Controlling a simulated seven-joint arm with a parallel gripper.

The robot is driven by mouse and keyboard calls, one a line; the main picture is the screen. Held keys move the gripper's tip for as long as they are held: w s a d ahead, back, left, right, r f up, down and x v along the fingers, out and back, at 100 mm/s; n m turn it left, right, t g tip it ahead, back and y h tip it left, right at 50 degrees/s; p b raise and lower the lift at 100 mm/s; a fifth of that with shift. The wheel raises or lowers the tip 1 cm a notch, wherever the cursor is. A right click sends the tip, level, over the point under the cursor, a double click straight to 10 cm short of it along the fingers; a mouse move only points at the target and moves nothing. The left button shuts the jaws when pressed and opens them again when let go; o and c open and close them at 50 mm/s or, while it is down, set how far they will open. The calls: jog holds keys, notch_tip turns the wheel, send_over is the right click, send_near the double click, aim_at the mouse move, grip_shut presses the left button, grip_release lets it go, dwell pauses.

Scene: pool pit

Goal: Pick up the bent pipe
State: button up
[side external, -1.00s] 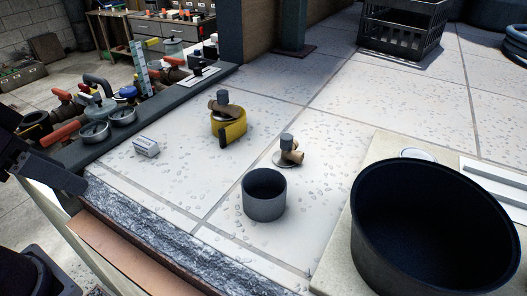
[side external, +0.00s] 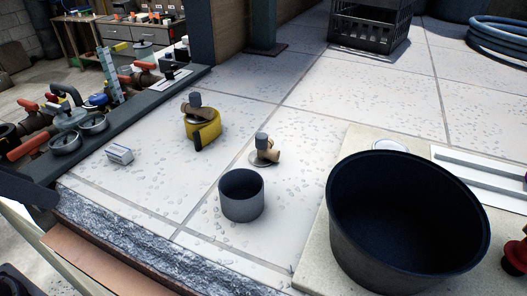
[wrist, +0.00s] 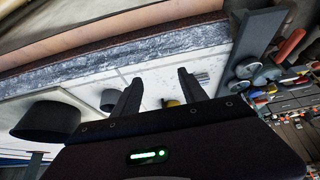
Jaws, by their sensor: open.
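Two bent brass pipe fittings with grey caps show in the side external view; I cannot tell which is the bent pipe. One brass fitting (side external: 267,151) stands on a small pale disc on the tiles, behind the grey cup. The other brass fitting (side external: 192,109) lies on top of a yellow tape measure (side external: 203,130). My gripper (wrist: 160,75) is open and empty in the wrist view, apart from both fittings. Between and beyond its fingers are pale tiles. A bit of the yellow tape measure (wrist: 171,103) shows by the right finger. The fittings are not clear there.
A grey cup (side external: 241,197) stands in front of the fittings. A large black tub (side external: 400,245) stands on a slab at right. A small box (side external: 120,154) lies at left, near a dark ledge (side external: 130,115) beside valves and gauges. Tiles between are clear.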

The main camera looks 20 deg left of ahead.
jog(key=w+d+r+n+g+h, duration=0.2)
jog(key=w+d+n+g+h, duration=0.35)
jog(key=w+d, duration=0.8)
jog(key=n+t+h, duration=0.2)
jog(key=n+h, duration=0.6)
jog(key=n, duration=0.6)
send_over(275, 150)
jog(key=s+a, duration=0.1)
jog(key=a, duration=0.4)
notch_tip(275, 150, down, 4)
jog(key=f, duration=0.7)
jog(key=shift+w+d+f, duration=0.1)
jog(key=shift+d+f, duration=0.1)
jog(key=shift+f, duration=0.05)
jog(key=x, duration=0.5)
grip_shut()
